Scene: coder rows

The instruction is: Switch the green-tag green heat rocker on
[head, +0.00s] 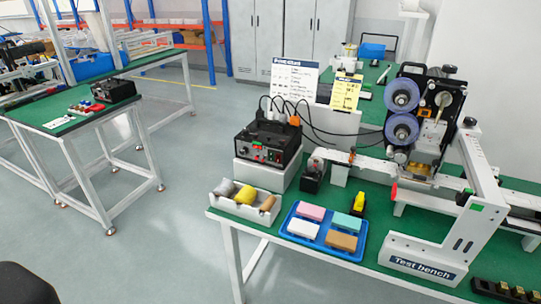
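The heat rocker is too small to pick out for certain. A black control box (268,146) with small red and green parts on its front sits on a white stand on the near green bench. Cables run from its top toward the coder. The coder (425,115), with two blue-grey reels, stands at the right of it. A small green patch (477,207) shows on the white frame marked Test bench. I cannot tell which of these green parts is the green tag, nor any switch position. Neither of my grippers is in view.
A white tray (262,216) of rolls and a blue tray (292,243) of coloured blocks stand at the bench's front left. Another green table (75,112) with a black box (114,90) stands left; open floor lies between.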

